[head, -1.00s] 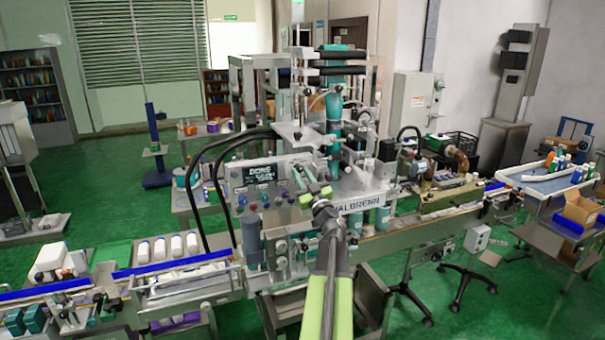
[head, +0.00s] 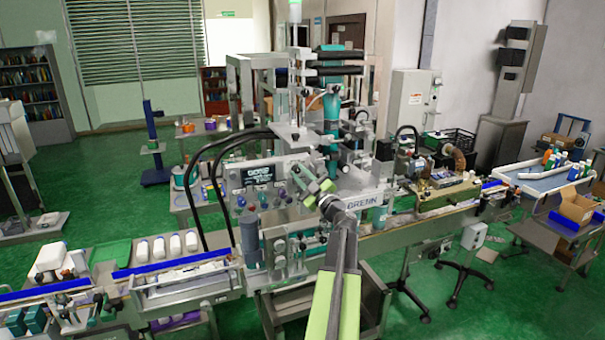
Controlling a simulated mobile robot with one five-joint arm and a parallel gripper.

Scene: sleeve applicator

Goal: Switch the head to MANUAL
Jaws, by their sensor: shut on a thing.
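The sleeve applicator head (head: 330,115) stands in the middle of the head view. Its grey control panel (head: 226,190) faces me, with a dark display (head: 250,174) and a row of small knobs and buttons (head: 262,198) below it. My gripper (head: 304,178), with green fingers, is at the right end of this panel. It is shut on a small control there, and the fingers hide nearly all of it. The MANUAL marking and the control's setting are too small or covered to read.
Black hoses (head: 203,195) loop left of the panel. A conveyor with white bottles (head: 175,245) runs at the lower left, and another conveyor stretch (head: 420,225) goes right. A teal bottle (head: 380,218) stands close right of my gripper.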

